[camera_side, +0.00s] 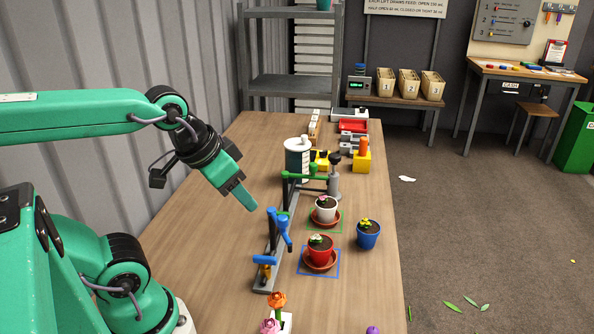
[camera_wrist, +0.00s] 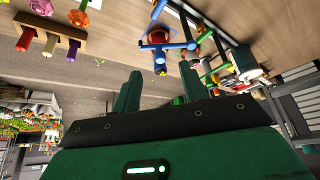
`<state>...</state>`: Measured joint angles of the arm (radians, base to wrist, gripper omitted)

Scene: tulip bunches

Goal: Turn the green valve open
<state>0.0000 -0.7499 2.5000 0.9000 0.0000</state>
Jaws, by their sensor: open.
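A green pipe (camera_side: 308,176) with a small green valve handle (camera_side: 314,168) on top runs across a grey stand at mid-table, beside a grey tank. Green pipework also shows in the wrist view (camera_wrist: 216,69), though I cannot make out its handle there. My gripper (camera_side: 248,204) hangs above the table, left of the stand and apart from the green valve. In the wrist view its two fingers (camera_wrist: 158,90) are apart with nothing between them. Whether the valve is open or closed is not clear.
Blue pipework (camera_side: 281,224) stands nearer than the green pipe on the same stand. A white pot (camera_side: 326,214) sits within a green outline, a red pot (camera_side: 320,248) within a blue one. A blue pot (camera_side: 368,238) stands right. The table's left side is clear.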

